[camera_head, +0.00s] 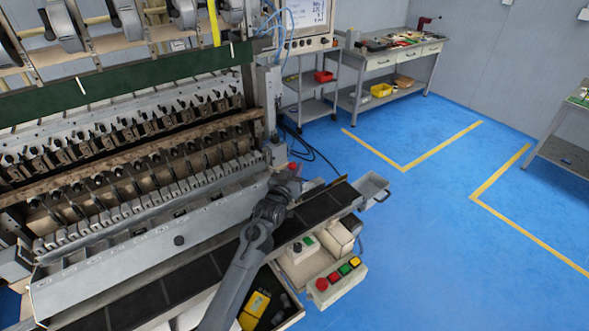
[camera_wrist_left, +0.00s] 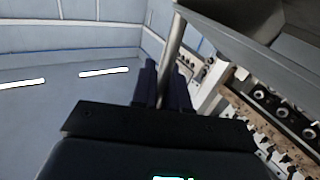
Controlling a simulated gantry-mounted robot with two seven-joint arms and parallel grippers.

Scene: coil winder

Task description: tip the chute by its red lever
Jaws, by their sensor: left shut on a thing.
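The chute (camera_head: 125,255) is a long grey metal trough along the front of the coil winder, in the head view. Its grey underside or end (camera_wrist_left: 240,35) fills the upper right of the left wrist view. The red lever's knob (camera_head: 294,166) shows as a small red spot at the chute's right end. My left gripper (camera_head: 283,184) is at that end, just below the red spot. In the left wrist view its dark fingers (camera_wrist_left: 163,85) are shut around a bare metal rod (camera_wrist_left: 173,45), which appears to be the lever's shaft. My right gripper is not in view.
A dark belt (camera_head: 205,270) runs in front of the chute, under my left arm. A control box with coloured buttons (camera_head: 338,278) and a grey bin (camera_head: 372,188) stand near its right end. The blue floor to the right is clear.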

